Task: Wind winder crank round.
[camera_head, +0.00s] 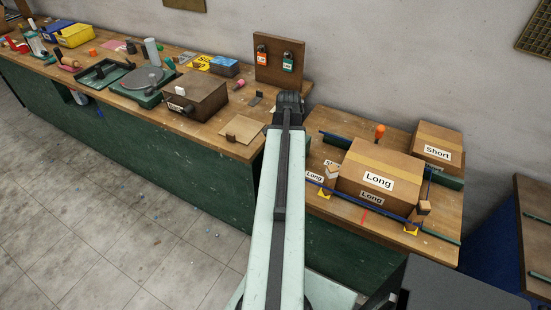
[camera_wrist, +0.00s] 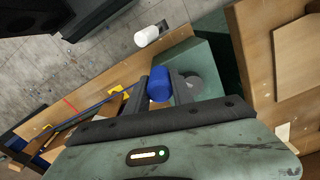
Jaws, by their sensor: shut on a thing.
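In the wrist view my gripper (camera_wrist: 161,82) is shut on a blue cylindrical knob, which I take to be the crank's handle (camera_wrist: 159,86). One dark finger stands on each side of it. A round grey part (camera_wrist: 193,83) shows just right of the fingers, partly covered; I cannot tell whether it is the crank's hub. The winder's body is not clear in either view. In the head view my arm runs up the middle and its dark end (camera_head: 288,105) lies at the bench's right part. The fingers and handle are hidden there.
A carton marked Long (camera_head: 375,178) stands on the right bench, with a Short carton (camera_head: 437,147) behind it. A wooden panel with two padlocks (camera_head: 279,62) stands behind my arm's end. A brown box (camera_head: 195,98) and turntable (camera_head: 143,78) stand left. A white cylinder (camera_wrist: 147,36) shows nearby.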

